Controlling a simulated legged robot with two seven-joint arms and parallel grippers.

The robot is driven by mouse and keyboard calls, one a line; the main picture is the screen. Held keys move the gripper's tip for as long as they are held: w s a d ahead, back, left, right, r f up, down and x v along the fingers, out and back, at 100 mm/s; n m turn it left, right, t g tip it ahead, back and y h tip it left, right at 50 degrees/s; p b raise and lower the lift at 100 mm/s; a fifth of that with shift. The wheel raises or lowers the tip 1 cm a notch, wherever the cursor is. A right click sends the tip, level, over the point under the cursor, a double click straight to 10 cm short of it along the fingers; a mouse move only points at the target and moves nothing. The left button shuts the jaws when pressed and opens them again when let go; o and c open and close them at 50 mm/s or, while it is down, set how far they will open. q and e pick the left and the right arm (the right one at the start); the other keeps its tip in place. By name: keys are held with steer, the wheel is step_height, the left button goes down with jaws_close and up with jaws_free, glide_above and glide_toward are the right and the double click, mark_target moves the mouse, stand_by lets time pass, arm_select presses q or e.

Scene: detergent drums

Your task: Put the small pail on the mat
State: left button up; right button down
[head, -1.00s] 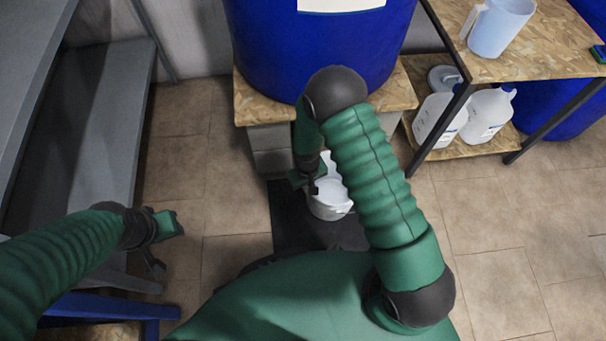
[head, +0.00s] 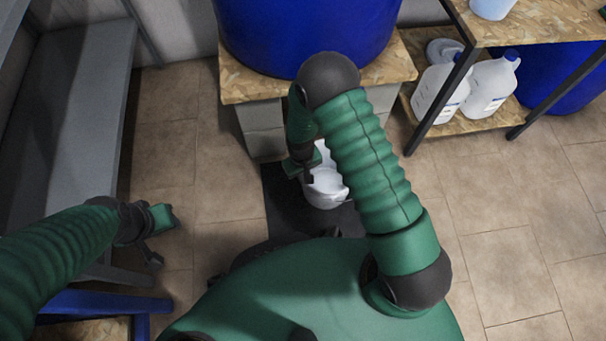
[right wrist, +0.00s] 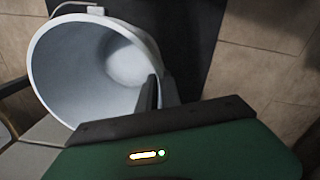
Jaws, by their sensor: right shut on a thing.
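The small white pail (head: 325,192) is in front of the wooden stand, over the dark mat (head: 283,205) on the floor. My right gripper (head: 305,178) is shut on the pail's rim at its left side. In the right wrist view the pail (right wrist: 55,75) has its open mouth facing the camera and looks empty, with a finger at its wall. The mat (right wrist: 190,35) shows behind it there. I cannot tell whether the pail's base touches the mat. My left gripper (head: 153,245) hangs at the left, away from the pail; its jaw opening is unclear.
A big blue drum (head: 305,35) stands on the wooden stand (head: 245,88) just behind the mat. White jugs (head: 490,85) sit on a low shelf at the right. A grey shelf unit (head: 65,130) is at the left. The tiled floor at the right is clear.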

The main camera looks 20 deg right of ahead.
steer(key=shift+f+b, duration=0.35)
steer(key=shift+f, duration=0.3)
steer(key=c, duration=1.5)
jaws_free()
steer(key=shift+r, duration=0.1)
